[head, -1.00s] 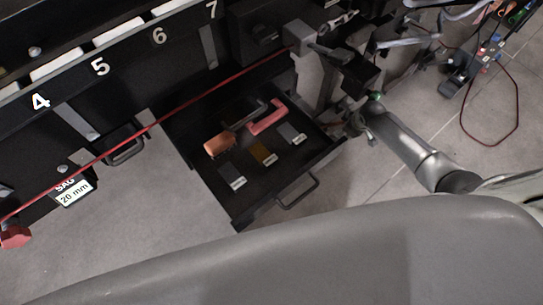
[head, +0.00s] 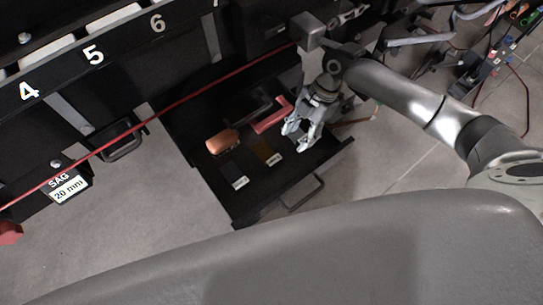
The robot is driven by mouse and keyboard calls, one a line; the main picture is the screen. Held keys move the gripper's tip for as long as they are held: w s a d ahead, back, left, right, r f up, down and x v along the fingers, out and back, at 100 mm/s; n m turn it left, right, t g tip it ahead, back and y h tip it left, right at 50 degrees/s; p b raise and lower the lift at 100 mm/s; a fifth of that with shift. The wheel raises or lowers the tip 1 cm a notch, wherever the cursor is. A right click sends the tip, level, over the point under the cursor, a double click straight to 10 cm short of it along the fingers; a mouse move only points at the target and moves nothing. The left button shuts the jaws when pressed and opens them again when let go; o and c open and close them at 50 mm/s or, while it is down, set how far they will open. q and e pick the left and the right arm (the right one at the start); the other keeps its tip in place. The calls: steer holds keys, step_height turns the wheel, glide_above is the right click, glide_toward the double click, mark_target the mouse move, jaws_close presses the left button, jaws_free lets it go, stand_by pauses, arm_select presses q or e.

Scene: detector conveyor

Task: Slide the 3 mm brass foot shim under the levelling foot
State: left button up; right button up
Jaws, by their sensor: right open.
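A brass-coloured shim (head: 263,149) with a white label lies flat in the open black drawer (head: 285,183). A dark grey shim (head: 232,174) with a white label lies to its left. My right gripper (head: 296,138) is open and points down over the right part of the drawer, just right of the brass shim. Its fingers cover the spot of the third, grey shim. I cannot tell if it touches anything. The thickness marks on the labels are too small to read. I cannot make out the levelling foot. My left gripper is not in view.
A copper-coloured cylinder (head: 222,142) and a pink-red handled tool (head: 272,121) lie at the drawer's back. A red cord (head: 187,99) runs along the black conveyor frame (head: 100,92). A "SAG 20 mm" tag (head: 68,189) hangs at left. The floor left of the drawer is clear.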

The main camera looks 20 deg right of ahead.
mark_target(275, 160)
steer(key=a, duration=0.1)
steer(key=s+a, duration=0.1)
steer(key=a, duration=0.2)
steer(key=shift+s+a+p, duration=0.35)
steer(key=shift+a, duration=0.05)
steer(key=shift+s+a+r, duration=0.1)
steer(key=shift+s+a, duration=0.1)
steer(key=shift+a, duration=0.4)
steer(key=x, duration=0.4)
steer(key=shift+d+f, duration=0.1)
steer(key=shift+f, duration=0.45)
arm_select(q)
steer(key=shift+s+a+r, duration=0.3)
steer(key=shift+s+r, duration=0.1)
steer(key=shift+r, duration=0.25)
arm_select(e)
jaws_close()
